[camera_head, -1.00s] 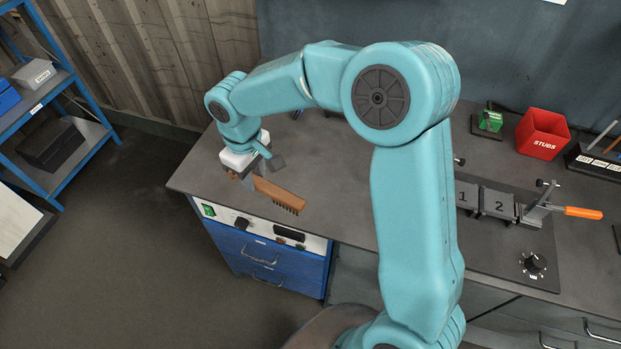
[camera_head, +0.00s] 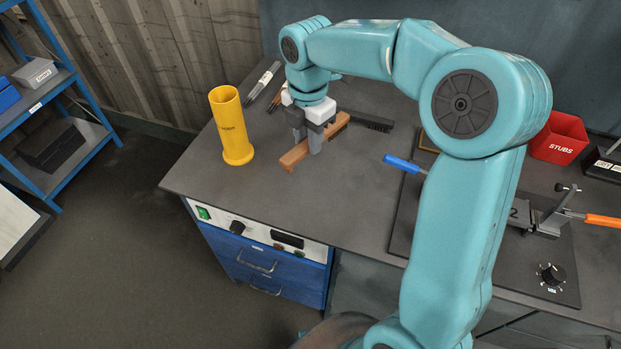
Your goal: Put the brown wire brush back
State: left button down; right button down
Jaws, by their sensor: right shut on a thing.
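The brown wire brush (camera_head: 294,156) is in my right gripper (camera_head: 313,141). The gripper points down and its fingers are shut across the brush's brown body. The brush slants from lower left to upper right, low over the far left part of the bench. I cannot tell whether it touches the bench top. The fingers hide the middle of the brush. My left gripper is not in view.
A yellow tube (camera_head: 231,125) stands upright left of the brush. A dark brush-like tool (camera_head: 370,122) lies just right of it. Slim tools (camera_head: 263,82) lie behind. A blue-handled tool (camera_head: 402,163) is further right. The bench front (camera_head: 270,205) is clear.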

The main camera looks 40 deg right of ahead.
notch_tip(320, 180, down, 9)
jog(key=shift+d+r, duration=0.1)
jog(key=shift+d, duration=0.05)
notch_tip(320, 180, down, 4)
jog(key=shift+s+r, duration=0.1)
jog(key=shift+w+f, duration=0.2)
jog(key=shift+f, duration=0.2)
jog(key=shift+s+r, duration=0.1)
jog(key=shift+s, duration=0.05)
jog(key=c, duration=0.8)
grip_release()
jog(key=shift+f, duration=0.25)
jog(key=shift+c, duration=0.2)
jog(key=shift+r, duration=0.1)
